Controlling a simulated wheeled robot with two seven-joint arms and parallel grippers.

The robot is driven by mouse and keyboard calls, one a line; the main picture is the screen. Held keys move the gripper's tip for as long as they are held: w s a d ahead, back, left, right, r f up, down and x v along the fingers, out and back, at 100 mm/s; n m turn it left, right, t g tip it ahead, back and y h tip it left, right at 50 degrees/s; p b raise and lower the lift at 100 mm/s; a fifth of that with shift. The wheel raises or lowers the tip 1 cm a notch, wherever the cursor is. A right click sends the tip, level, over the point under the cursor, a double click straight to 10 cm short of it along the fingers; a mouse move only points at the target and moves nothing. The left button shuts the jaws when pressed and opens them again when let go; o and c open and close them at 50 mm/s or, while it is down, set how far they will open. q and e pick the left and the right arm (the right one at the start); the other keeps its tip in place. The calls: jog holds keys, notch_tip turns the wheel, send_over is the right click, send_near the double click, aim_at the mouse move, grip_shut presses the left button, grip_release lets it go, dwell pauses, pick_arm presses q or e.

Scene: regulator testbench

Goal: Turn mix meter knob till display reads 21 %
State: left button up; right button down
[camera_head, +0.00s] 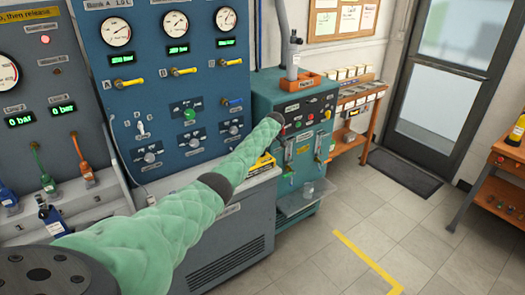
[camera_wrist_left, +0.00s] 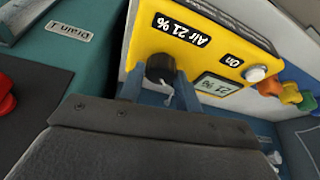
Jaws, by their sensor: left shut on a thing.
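The yellow mix meter (camera_wrist_left: 205,40) fills the middle of the left wrist view, tilted. It has a black "Air 21 %" label (camera_wrist_left: 184,30), a dark knob (camera_wrist_left: 160,68), a small display (camera_wrist_left: 217,87) and a silver button (camera_wrist_left: 256,74) beside an "On" label. The display digits are turned in this view and appear to read 21 %. My left gripper (camera_wrist_left: 158,88) is shut on the knob, one finger on each side. In the head view part of the yellow meter (camera_head: 262,166) shows beneath my left arm, and the gripper itself is hidden. My right gripper is not in view.
A blue gauge panel (camera_head: 150,95) stands behind my arm. A teal cabinet (camera_head: 299,130) with buttons is right of the meter. Coloured fittings (camera_wrist_left: 290,95) lie near the meter in the wrist view.

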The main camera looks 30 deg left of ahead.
pick_arm(q)
jog(key=o, duration=1)
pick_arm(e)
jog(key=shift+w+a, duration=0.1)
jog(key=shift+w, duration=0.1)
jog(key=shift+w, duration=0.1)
pick_arm(q)
jog(key=shift+r, duration=0.2)
jog(key=shift+d+r, duration=0.2)
jog(key=shift+r, duration=0.1)
jog(key=b+v, duration=0.2)
jog(key=v, duration=0.4)
jog(key=shift+d+r, duration=0.2)
jog(key=shift+r, duration=0.15)
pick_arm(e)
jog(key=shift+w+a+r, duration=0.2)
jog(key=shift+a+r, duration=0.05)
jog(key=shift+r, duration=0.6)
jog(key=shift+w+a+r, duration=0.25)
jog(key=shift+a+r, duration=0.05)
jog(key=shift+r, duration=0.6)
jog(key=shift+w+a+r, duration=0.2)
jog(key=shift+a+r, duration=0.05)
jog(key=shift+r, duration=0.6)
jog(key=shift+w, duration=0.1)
